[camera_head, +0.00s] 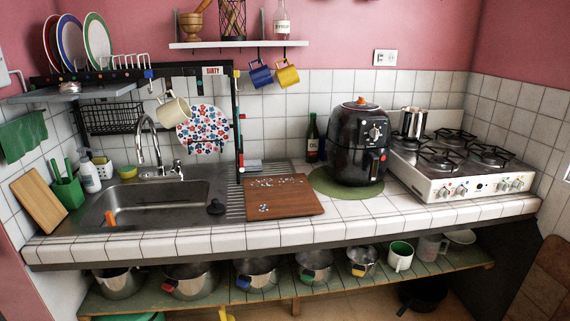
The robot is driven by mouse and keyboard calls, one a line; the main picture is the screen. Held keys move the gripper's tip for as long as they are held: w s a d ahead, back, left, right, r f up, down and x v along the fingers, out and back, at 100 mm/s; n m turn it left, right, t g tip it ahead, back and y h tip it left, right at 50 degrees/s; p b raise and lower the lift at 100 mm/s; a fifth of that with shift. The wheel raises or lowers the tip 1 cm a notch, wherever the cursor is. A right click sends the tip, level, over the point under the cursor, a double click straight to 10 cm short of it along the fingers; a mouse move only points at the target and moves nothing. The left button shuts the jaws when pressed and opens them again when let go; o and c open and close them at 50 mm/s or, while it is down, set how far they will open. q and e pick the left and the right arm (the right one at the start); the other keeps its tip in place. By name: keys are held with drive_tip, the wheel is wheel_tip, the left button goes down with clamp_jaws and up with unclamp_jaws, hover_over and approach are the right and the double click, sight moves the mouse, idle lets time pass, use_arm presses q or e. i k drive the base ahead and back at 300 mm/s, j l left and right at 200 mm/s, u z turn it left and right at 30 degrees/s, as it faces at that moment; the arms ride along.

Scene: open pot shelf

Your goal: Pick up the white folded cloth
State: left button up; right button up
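A white cloth with red and blue flowers (203,130) hangs against the tiles above the sink's right side, below the dish rack. A green cloth (22,137) hangs at the far left wall. Neither of my grippers shows in this view.
The counter holds a sink (150,204), a brown board (288,197) with small pale bits, a black air fryer (358,145) on a green mat and a gas stove (465,187). Several pots (190,282) stand on the green shelf (440,262) below. The front counter strip is clear.

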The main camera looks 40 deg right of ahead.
sight(248, 165)
drive_tip(key=l+z, duration=0.1)
drive_tip(key=z, duration=0.8)
drive_tip(key=u, duration=0.25)
